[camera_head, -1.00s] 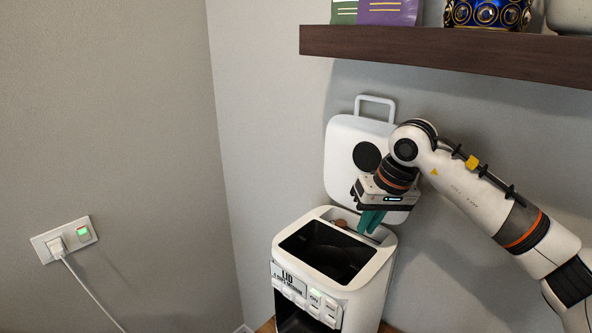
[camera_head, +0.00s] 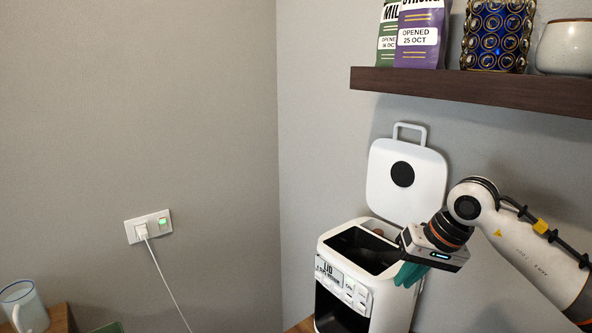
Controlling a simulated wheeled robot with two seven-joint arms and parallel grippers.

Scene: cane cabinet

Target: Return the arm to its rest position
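My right gripper (camera_head: 408,274) is at the right side of the white machine (camera_head: 392,291), beside its top edge and pointing down-left. Its teal fingers look close together, but I cannot tell whether they are fully shut. I see nothing held between them. The machine's lid (camera_head: 428,185) stands open and upright behind the dark opening. My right arm (camera_head: 535,250) comes in from the right. My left gripper is not in view.
A dark wooden shelf (camera_head: 460,88) above the arm holds a green bag (camera_head: 388,38), a purple bag (camera_head: 420,55), a blue jar (camera_head: 497,38) and a pale pot (camera_head: 566,47). A wall socket (camera_head: 148,227) with cable and a mug (camera_head: 22,306) are at left.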

